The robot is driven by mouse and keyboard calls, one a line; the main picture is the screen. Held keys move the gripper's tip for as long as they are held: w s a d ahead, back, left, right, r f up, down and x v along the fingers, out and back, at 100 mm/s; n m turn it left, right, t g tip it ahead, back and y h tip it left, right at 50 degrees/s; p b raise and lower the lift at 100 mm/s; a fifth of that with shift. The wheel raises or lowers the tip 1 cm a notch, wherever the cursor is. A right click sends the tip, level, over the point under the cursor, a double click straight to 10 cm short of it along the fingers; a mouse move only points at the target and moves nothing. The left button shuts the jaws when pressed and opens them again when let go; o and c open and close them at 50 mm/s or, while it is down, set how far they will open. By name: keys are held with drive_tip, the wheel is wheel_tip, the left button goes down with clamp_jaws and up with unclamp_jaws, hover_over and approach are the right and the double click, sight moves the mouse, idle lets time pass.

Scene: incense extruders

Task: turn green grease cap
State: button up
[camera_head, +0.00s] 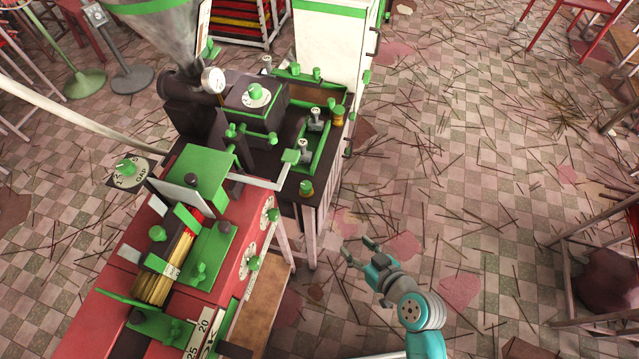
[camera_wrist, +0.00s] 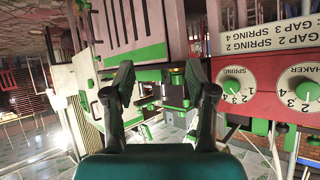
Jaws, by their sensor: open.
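My gripper (camera_head: 359,248) is open and empty, over the floor to the lower right of the dark green-trimmed machine. In the wrist view its two dark fingers (camera_wrist: 161,88) are spread wide with nothing held between them. A small green cap (camera_head: 306,187) with a brass-coloured lower part sits on the machine's near right corner, up and left of my gripper and apart from it. A similar green-topped brass fitting (camera_head: 338,113) stands farther back on the same machine. I cannot tell for certain which is the grease cap. Small green and brass parts show blurred between the fingers in the wrist view.
A red machine (camera_head: 120,290) with green knobs and white dials stands at the left. Spring (camera_wrist: 236,86) and shaker (camera_wrist: 299,92) dials show in the wrist view. A wooden board (camera_head: 262,300) lies below its side. The stick-strewn floor (camera_head: 450,150) is mostly open on the right.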

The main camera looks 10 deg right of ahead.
drive_tip(key=w+a+r+n+y, duration=0.2)
drive_tip(key=w, duration=0.4)
drive_tip(key=n+g+y, duration=0.3)
drive_tip(key=n+y, duration=0.1)
drive_tip(key=n, duration=0.1)
approach(310, 187)
drive_tip(key=x, duration=1.1)
drive_tip(key=shift+w, duration=0.1)
drive_tip(key=shift+m+t, duration=0.3)
drive_tip(key=shift+t, duration=0.1)
clamp_jaws()
